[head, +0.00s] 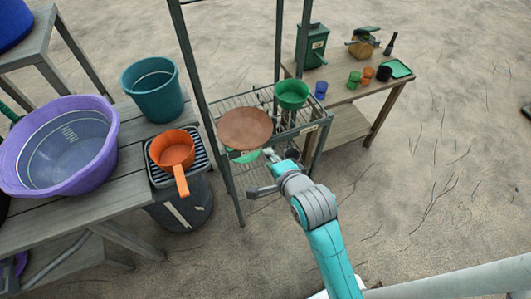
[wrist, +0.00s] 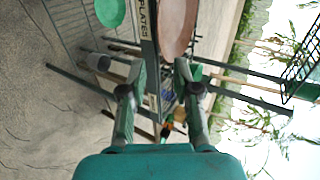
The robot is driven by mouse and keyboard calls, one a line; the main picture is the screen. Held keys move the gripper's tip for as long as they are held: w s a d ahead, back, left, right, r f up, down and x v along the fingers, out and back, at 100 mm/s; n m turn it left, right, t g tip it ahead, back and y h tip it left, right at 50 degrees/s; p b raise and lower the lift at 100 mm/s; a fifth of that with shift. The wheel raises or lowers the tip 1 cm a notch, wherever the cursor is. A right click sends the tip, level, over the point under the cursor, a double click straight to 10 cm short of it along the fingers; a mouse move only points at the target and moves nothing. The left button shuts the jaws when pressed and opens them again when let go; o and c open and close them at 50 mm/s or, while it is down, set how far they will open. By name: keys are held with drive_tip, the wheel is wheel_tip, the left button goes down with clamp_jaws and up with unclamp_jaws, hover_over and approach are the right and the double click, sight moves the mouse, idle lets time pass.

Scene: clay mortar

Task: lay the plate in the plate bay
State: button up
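The brown round plate (head: 245,128) lies about flat at the left part of the wire rack's upper shelf (head: 286,121). In the wrist view the plate (wrist: 178,22) is beside the shelf's front edge, which has a label reading PLATES (wrist: 148,18). My gripper (head: 268,153) is at the rack's front, close to the plate's near right edge. In the wrist view my gripper's fingers (wrist: 166,64) are apart with a gap between them, near the shelf edge and plate. I cannot tell whether they touch either. The plate's underside is hidden.
Another green item (head: 242,156) shows below the plate. An orange pan (head: 172,153) and purple tub (head: 62,148) are at left. A table with cups (head: 368,75) stands behind right.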

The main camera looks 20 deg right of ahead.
drive_tip(key=shift+s+r, duration=0.4)
drive_tip(key=shift+s, duration=0.2)
drive_tip(key=s+n+t, duration=0.2)
drive_tip(key=s+n, duration=1.5)
drive_tip(key=s, duration=1.5)
drive_tip(key=shift+s+f+n+t, duration=0.15)
drive_tip(key=shift+f+n+t, duration=0.15)
drive_tip(key=shift+f+t, duration=0.1)
drive_tip(key=shift+s+r, duration=0.15)
drive_tip(key=shift+s, duration=0.1)
drive_tip(key=c, duration=0.3)
drive_tip(key=shift+r, duration=0.1)
clamp_jaws()
